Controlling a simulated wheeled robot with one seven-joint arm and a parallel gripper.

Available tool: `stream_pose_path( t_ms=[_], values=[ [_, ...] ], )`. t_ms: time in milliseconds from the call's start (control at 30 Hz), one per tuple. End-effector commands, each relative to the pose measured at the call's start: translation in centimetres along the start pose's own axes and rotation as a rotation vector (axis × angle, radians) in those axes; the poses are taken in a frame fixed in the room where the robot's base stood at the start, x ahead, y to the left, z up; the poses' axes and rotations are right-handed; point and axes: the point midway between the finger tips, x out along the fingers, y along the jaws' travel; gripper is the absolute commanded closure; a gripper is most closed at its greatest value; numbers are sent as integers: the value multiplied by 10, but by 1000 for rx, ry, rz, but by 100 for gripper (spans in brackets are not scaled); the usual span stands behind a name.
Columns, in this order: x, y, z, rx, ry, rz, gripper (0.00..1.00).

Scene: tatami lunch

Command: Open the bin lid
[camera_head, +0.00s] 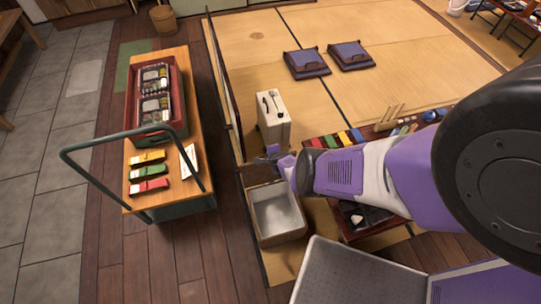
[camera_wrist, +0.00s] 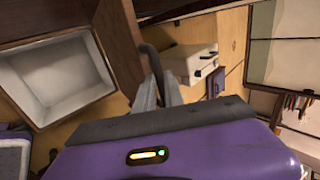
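The bin (camera_head: 303,226) is a wooden box with a pale, empty inside, standing on the floor below my arm. It also shows in the wrist view (camera_wrist: 20,109), at the left. Its brown lid (camera_head: 258,174) stands raised at the far side of the opening; in the wrist view the lid (camera_wrist: 118,42) appears as a dark panel right of the opening. A dark curved handle (camera_wrist: 150,58) is by the lid's outer side. My gripper (camera_head: 273,153), also in the wrist view (camera_wrist: 158,88), has its fingers close around this handle. The exact contact is partly hidden.
A white case (camera_head: 270,130) stands just behind the bin. A wooden cart (camera_head: 196,87) with a green rail and a red tray (camera_head: 172,127) is on the left. A low table (camera_head: 322,143) with coloured items is at the right. Tatami is open farther back.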

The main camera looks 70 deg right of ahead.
Motion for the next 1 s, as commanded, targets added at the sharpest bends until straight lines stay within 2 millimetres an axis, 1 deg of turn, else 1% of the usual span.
stream_pose_path(
  t_ms=[33,167,267,467,700,833,1000],
  values=[
    [0,13,1,-1,-4,16,68],
    [-6,12,1,-1,-3,17,68],
    [-16,10,1,-1,-3,16,68],
    [-41,2,0,-2,-2,8,68],
    [-67,0,1,-2,-1,3,68],
    [-75,-1,0,-1,-1,1,68],
    [-79,0,0,-1,-1,0,68]
  ],
)
